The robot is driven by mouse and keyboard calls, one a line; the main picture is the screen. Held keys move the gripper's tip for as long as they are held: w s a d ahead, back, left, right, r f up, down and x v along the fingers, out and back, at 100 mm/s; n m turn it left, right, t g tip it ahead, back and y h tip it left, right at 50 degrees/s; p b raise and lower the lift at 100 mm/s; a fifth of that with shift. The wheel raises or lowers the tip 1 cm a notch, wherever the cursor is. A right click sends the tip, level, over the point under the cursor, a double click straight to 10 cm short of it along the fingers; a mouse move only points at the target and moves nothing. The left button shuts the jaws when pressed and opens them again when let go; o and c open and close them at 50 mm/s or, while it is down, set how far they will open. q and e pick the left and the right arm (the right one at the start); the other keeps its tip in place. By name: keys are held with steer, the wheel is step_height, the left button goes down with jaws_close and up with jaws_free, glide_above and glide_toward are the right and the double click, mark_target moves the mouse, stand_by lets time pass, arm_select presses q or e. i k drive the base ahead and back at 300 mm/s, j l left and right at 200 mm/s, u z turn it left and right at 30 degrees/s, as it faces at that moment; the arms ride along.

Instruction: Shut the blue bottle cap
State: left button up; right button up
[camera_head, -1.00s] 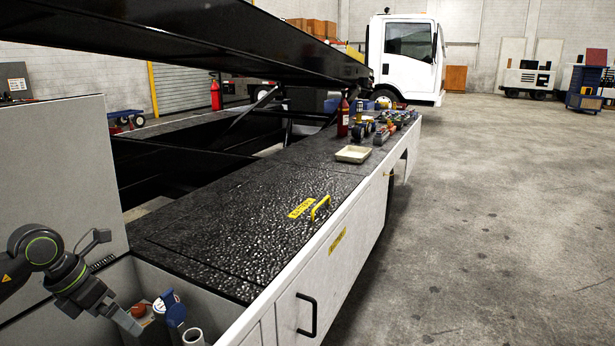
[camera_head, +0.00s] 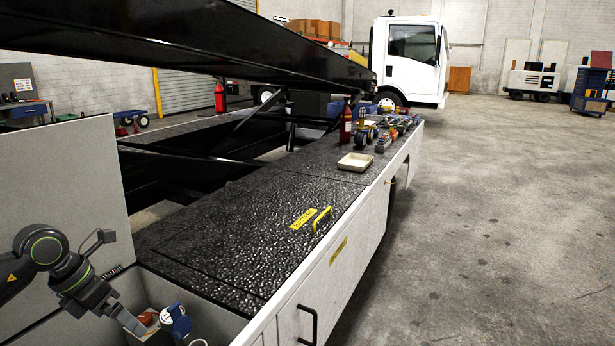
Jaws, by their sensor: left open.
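A blue bottle cap (camera_head: 181,326) shows in the open compartment at the lower left of the head view. A round piece with a pale face and blue rim stands against it, and it is too small to tell how the two join. My left gripper (camera_head: 137,327) reaches down into the compartment from the left, just left of the blue cap. It is open, with nothing seen between its fingers, and appears apart from the cap. The bottle under the cap is mostly hidden. My right gripper is out of view.
An orange-red cap (camera_head: 146,318) lies close behind my left gripper. A white pipe end (camera_head: 198,343) is at the bottom edge. The compartment's white walls and the black textured deck (camera_head: 250,235) bound the space. A yellow handle (camera_head: 322,219) and pale tray (camera_head: 355,162) are farther off.

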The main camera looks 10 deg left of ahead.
mark_target(182, 325)
steer(key=k+l, duration=0.35)
steer(key=l, duration=0.15)
steer(key=k+l, duration=0.35)
steer(key=l, duration=0.1)
